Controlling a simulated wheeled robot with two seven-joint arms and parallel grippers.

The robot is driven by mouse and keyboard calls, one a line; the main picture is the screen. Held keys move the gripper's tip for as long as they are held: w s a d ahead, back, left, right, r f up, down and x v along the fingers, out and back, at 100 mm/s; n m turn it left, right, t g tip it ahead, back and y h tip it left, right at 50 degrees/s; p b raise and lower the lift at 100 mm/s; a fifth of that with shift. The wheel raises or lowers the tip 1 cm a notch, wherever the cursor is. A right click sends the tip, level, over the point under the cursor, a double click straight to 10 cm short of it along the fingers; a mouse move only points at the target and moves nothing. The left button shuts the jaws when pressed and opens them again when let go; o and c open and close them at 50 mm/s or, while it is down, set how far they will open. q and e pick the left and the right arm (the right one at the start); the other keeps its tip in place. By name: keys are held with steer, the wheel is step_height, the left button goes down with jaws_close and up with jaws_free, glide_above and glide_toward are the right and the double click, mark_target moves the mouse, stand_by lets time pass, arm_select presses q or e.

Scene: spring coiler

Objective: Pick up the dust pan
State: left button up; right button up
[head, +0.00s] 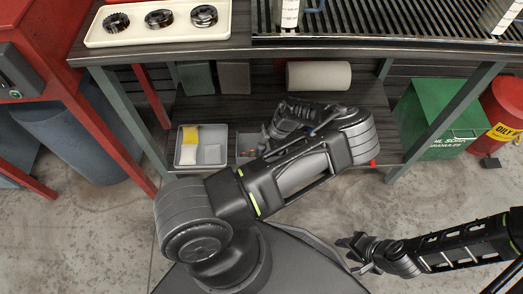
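My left arm crosses the middle of the picture and folds back over the lower shelf. My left gripper (279,125) is over that shelf, partly hidden by its own arm, so its fingers are not clear. My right gripper (349,252) is low on the right above the concrete floor, its fingers apart and nothing seen between them.
A pale roll (318,76) lies behind. A green box (436,115) and red drum (505,105) stand right. Open floor lies in front.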

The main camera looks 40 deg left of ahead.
arm_select(q)
jaws_close()
stand_by(1.0)
